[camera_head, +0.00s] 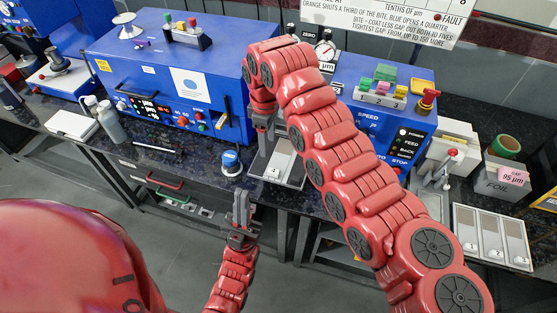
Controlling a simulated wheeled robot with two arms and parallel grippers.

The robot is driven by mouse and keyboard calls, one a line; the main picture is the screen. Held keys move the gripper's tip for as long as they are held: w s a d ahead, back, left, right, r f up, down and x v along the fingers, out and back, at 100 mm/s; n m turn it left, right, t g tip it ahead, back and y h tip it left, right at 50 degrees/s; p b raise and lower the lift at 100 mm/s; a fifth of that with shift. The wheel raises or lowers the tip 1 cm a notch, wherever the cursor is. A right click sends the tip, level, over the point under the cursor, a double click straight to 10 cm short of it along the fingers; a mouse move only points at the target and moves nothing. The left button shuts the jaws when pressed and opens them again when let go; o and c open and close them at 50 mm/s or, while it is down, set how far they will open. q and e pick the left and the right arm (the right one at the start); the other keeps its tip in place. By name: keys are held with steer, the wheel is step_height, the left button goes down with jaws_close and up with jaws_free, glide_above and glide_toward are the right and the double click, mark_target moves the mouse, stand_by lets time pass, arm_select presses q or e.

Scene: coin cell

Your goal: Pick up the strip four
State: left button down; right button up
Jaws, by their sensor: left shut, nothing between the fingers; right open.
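A pale strip (281,158) lies on a grey tray (295,178) at the front of the bench, just right of the middle. A small mark shows on its near end, too small to read surely as a four. My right gripper (263,150) hangs over the left side of this tray with its fingers pointing down; it is open and holds nothing that I can see. My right arm covers part of the tray's right side. My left gripper (241,196) is shut and empty, pointing up in front of the bench edge, below the tray.
A rack with several numbered strips (490,237) stands at the right. A blue-capped jar (231,163) stands left of the tray. A blue machine (180,80) fills the back left; another blue machine (385,128) stands behind my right arm. Drawers with red and green handles lie under the bench.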

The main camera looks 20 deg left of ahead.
steer(key=p, duration=0.3)
glide_above(270, 170)
step_height(270, 170, down, 7)
steer(key=shift+r, duration=0.1)
steer(key=shift+a+f, duration=0.1)
steer(key=shift+f, duration=0.3)
step_height(270, 170, down, 4)
steer(key=shift+f+p, duration=0.25)
steer(key=shift+p, duration=0.9)
steer(key=shift+w+f, duration=0.1)
steer(key=shift+f, duration=0.2)
jaws_close()
